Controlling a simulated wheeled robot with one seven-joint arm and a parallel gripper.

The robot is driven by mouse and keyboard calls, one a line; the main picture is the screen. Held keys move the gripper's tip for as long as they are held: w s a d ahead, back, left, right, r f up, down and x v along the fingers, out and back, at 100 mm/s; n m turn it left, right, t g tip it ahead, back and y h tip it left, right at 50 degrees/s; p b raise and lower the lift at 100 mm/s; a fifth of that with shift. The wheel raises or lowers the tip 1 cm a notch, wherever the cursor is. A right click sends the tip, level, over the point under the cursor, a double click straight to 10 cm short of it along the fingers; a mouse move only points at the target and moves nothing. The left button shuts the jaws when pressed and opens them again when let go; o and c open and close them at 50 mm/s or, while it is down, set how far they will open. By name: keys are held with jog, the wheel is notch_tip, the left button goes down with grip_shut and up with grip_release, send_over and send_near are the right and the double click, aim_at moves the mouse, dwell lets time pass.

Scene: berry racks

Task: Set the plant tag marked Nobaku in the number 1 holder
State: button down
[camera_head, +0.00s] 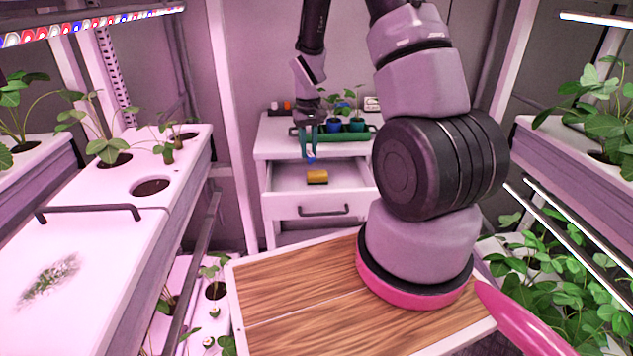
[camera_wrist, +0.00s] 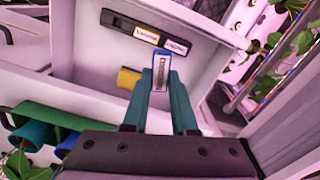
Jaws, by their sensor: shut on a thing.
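My gripper (camera_wrist: 160,85) points down over the open drawer (camera_head: 285,180) in the head view, shut on a white tag with a blue edge (camera_wrist: 160,72). Its dark lettering is too small to read for certain. The tag also shows below the fingers in the head view (camera_head: 310,158). I cannot read a holder number. A yellow block (camera_head: 317,176) sits in the drawer and shows beside the fingers in the wrist view (camera_wrist: 128,78).
A green tray (camera_head: 358,137) with blue pots and seedlings (camera_head: 334,125) stands on the cabinet top behind the drawer. Planting racks (camera_head: 170,190) flank both sides.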

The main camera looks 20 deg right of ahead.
dwell(0.3)
jog(key=shift+s+d+f+m, duration=0.6)
jog(key=shift+d+f, duration=0.95)
jog(key=shift+f, duration=0.25)
jog(key=shift+s+d+f+m, duration=0.45)
jog(key=shift+s+d+f, duration=0.2)
jog(key=shift+d+f, duration=1.05)
jog(key=shift+s+d+f+m, duration=0.6)
jog(key=shift+d+f, duration=0.85)
jog(key=shift+f, duration=0.45)
jog(key=shift+f, duration=1.2)
jog(key=c, duration=0.6)
grip_release()
jog(key=o, duration=0.4)
